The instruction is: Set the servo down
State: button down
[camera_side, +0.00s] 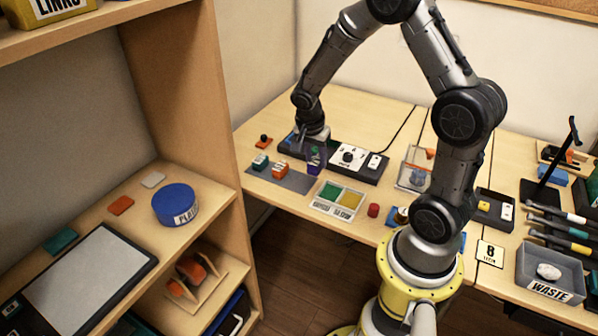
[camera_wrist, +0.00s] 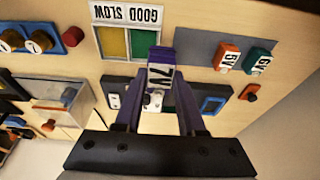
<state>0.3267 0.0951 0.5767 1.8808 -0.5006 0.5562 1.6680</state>
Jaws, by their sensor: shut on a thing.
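My gripper (camera_side: 315,148) is shut on a purple servo (camera_side: 315,160) with a white label reading 7V. The servo also shows in the wrist view (camera_wrist: 160,57), between my two fingers (camera_wrist: 160,95). It appears held above the table, near the right end of the grey mat and the black box with a dial; I cannot tell its exact height. An orange servo (camera_side: 281,170) and a teal servo (camera_side: 261,162) stand on the grey mat (camera_side: 296,184). A two-part tray (camera_side: 338,211), green and yellow, labelled GOOD and SLOW, lies in front; its compartments look empty.
The black box with a white dial (camera_side: 347,158) sits just right of my gripper. A small orange-red button (camera_side: 264,140) is at the far left. A red cylinder (camera_side: 373,210) stands right of the tray. A waste bin (camera_side: 550,272) is far right.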

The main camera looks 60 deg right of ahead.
jog(key=w+d+f, duration=0.1)
jog(key=w+f, duration=0.1)
jog(key=w+d+f, duration=0.1)
jog(key=w+f, duration=0.1)
jog(key=w+d+f, duration=0.1)
jog(key=w+f, duration=0.1)
jog(key=shift+w+d+f, duration=0.1)
jog(key=shift+d+f, duration=0.05)
jog(key=shift+f, duration=1.8)
jog(key=shift+f, duration=0.1)
jog(key=c, duration=0.5)
grip_release()
